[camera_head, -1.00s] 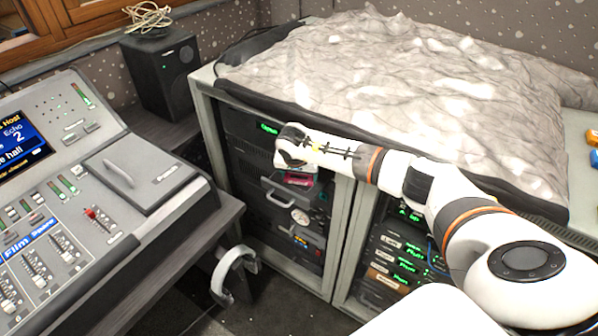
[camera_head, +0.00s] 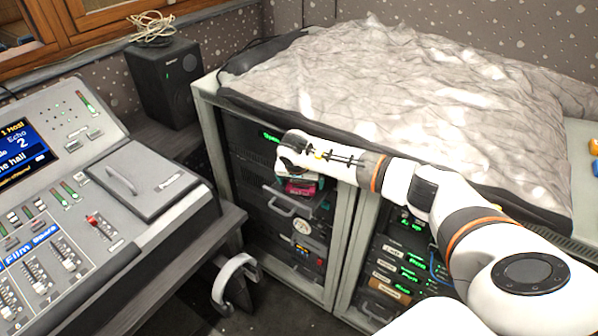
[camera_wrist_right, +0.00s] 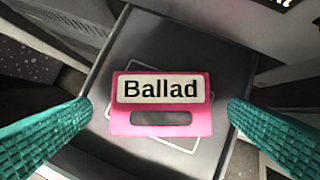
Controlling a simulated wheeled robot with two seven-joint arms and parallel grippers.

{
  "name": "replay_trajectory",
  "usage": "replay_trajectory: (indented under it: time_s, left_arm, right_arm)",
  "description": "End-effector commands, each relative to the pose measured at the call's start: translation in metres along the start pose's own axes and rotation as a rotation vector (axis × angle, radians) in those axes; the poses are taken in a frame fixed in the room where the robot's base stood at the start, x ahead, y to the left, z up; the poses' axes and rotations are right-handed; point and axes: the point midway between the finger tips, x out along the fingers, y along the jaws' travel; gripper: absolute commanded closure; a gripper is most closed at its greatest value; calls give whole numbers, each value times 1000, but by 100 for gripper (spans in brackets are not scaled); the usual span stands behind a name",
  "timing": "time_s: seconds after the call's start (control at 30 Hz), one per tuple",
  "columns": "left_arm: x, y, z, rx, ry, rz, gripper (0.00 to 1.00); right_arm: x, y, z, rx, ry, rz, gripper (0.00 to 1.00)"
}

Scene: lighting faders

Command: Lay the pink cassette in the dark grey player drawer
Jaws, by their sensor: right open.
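The pink cassette (camera_wrist_right: 161,122), labelled "Ballad", lies flat inside the dark grey player drawer (camera_wrist_right: 225,45) in the right wrist view. A pale outline on the drawer floor shows around and under it. My right gripper (camera_wrist_right: 160,125) is open, with one green finger on each side of the cassette and a gap to both of its edges. In the head view, the cassette (camera_head: 300,188) shows as a pink patch below my right gripper (camera_head: 292,172), at the pulled-out drawer (camera_head: 285,200) of the rack. My left gripper is not in view.
The drawer sits in a grey rack cabinet (camera_head: 212,130) with other units above and below. A mixing console (camera_head: 130,230) stands at left, with headphones (camera_head: 232,280) hanging by its desk. A grey cloth (camera_head: 400,90) covers the cabinet top.

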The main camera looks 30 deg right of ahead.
Motion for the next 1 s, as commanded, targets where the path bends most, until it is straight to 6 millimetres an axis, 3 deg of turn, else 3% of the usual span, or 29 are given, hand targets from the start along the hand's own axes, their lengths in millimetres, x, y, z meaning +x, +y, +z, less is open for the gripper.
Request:
replay_trajectory:
  time_s: [0.3,0.5,1.0]
  left_arm:
    - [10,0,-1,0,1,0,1]
    - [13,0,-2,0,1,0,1]
    - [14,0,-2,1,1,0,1]
  right_arm:
    - [-68,0,0,-1,-3,3,1]
    - [-98,0,0,0,-2,1,1]
    - [-107,0,0,0,0,0,1]
